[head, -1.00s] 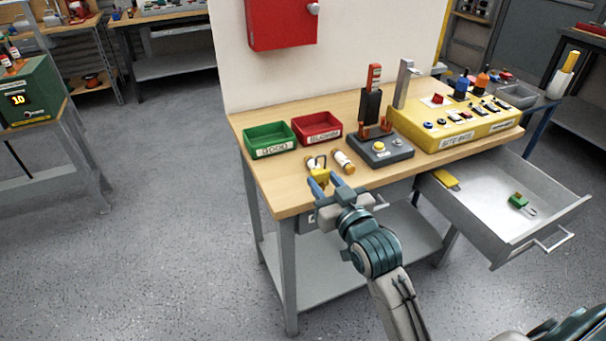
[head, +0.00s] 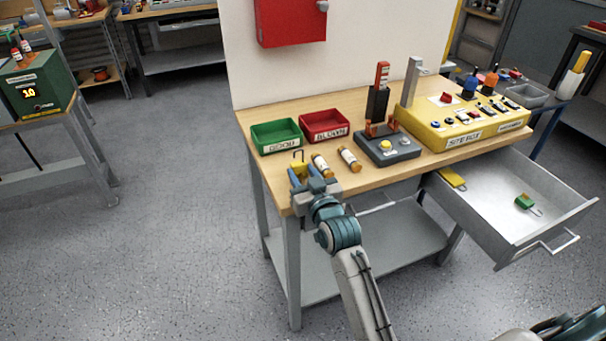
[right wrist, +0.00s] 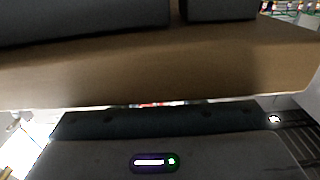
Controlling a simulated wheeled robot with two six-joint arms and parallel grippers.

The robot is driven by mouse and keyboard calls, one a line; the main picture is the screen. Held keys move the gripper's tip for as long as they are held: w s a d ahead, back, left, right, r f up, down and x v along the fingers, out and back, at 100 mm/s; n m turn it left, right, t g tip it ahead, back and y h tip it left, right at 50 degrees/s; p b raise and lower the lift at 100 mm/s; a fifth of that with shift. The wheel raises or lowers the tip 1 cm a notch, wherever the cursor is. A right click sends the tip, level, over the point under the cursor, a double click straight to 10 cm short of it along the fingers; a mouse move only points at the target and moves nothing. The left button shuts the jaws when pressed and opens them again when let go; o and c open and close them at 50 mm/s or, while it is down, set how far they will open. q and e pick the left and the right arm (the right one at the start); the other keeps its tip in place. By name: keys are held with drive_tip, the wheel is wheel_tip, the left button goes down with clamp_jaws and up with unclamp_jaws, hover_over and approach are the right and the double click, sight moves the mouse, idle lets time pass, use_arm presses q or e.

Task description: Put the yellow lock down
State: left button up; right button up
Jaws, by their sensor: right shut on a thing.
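The yellow lock (head: 299,171) is in the head view at the front left of the wooden workbench, its shackle pointing up. My right gripper (head: 306,180) is shut on it near the bench's front edge, with its blue fingers hiding part of the lock's body. I cannot tell whether the lock touches the bench top. The right wrist view does not clearly show the lock; a tan band and dark shapes fill most of it. My left gripper is not in view.
Two fuse-like cylinders (head: 321,165) (head: 349,158) lie right of the lock. Behind are a green bin (head: 277,150) and a red bin (head: 325,138). A grey switch base (head: 388,153) and yellow box (head: 463,140) stand rightward. The open drawer (head: 490,216) holds yellow and green items.

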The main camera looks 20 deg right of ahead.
drive_tip(key=shift+f, duration=0.15)
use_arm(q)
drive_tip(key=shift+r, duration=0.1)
use_arm(e)
drive_tip(key=o, duration=1.1)
drive_tip(key=shift+s, duration=0.25)
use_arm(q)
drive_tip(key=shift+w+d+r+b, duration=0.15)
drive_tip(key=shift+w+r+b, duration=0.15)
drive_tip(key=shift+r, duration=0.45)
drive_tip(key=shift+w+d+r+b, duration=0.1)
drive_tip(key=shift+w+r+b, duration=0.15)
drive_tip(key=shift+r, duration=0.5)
use_arm(e)
drive_tip(key=s, duration=1.1)
drive_tip(key=shift+s+d, duration=0.2)
drive_tip(key=shift+s, duration=0.1)
